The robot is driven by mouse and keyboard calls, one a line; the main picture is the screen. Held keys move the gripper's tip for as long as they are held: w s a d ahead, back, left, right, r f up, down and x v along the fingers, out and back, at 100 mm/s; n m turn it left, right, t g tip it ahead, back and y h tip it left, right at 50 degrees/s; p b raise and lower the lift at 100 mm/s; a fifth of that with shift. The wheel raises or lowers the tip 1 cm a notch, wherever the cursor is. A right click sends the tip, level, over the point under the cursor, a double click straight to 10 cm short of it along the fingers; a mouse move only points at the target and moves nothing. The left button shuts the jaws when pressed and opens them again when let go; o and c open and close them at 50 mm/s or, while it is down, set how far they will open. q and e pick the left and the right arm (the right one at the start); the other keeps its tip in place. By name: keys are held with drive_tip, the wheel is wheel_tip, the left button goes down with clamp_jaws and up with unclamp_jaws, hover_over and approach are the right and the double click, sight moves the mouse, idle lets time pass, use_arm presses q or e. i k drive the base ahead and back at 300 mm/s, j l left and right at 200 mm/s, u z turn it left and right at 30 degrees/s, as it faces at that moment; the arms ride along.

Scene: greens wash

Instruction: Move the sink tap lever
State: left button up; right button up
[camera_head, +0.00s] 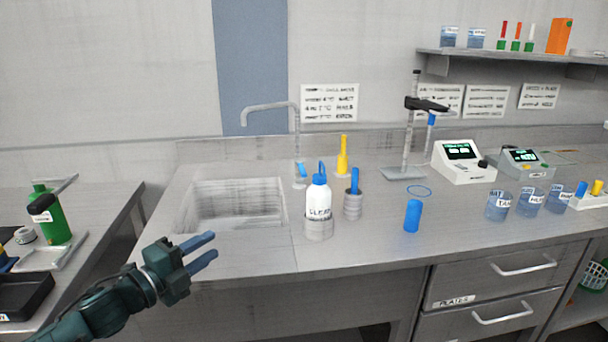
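The sink tap (296,120) is a grey gooseneck that rises behind the right end of the sink, its spout reaching left over the basin. A small blue lever (301,169) sits low at the tap's base. The sink (182,208) is a grey rectangular basin set in the counter; it looks empty. My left gripper (211,248) is in front of the sink's near edge, left of and nearer than the lever. Its two blue fingers are apart with nothing between them. My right gripper is out of the picture.
A white bottle with a blue cap (318,199) stands in a grey holder, just right of and nearer than the lever. A grey pot with a blue handle (353,204) and a yellow bottle (343,160) stand close by. The counter (270,257) is bare at its front.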

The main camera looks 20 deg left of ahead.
sight(299, 162)
drive_tip(key=i, duration=0.95)
